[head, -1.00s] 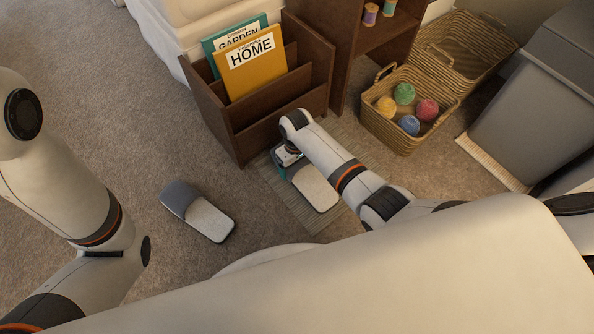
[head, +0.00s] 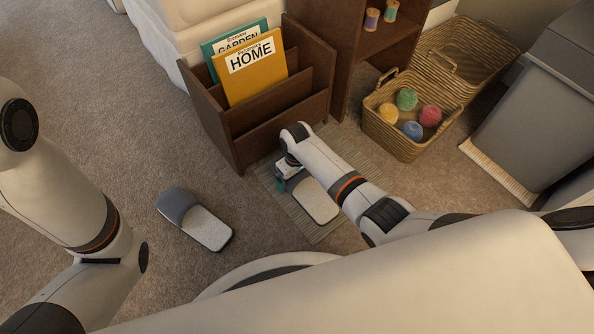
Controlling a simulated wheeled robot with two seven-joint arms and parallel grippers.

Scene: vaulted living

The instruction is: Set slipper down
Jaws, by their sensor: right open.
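One grey slipper (head: 317,200) lies on the ribbed mat (head: 334,232) in front of the wooden magazine rack. My right gripper (head: 284,180) is at the slipper's upper-left end, by its darker toe part, open. The wrist partly hides that end, so I cannot tell whether the fingers touch it. A second grey slipper (head: 194,219) lies on the carpet to the left of the mat. My left arm comes in at the left edge, but its gripper is out of the picture.
The magazine rack (head: 240,150) holds a green and a yellow magazine. A wicker basket (head: 405,148) with several yarn balls stands to the right, beside another basket (head: 470,50) and a grey bin (head: 535,110).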

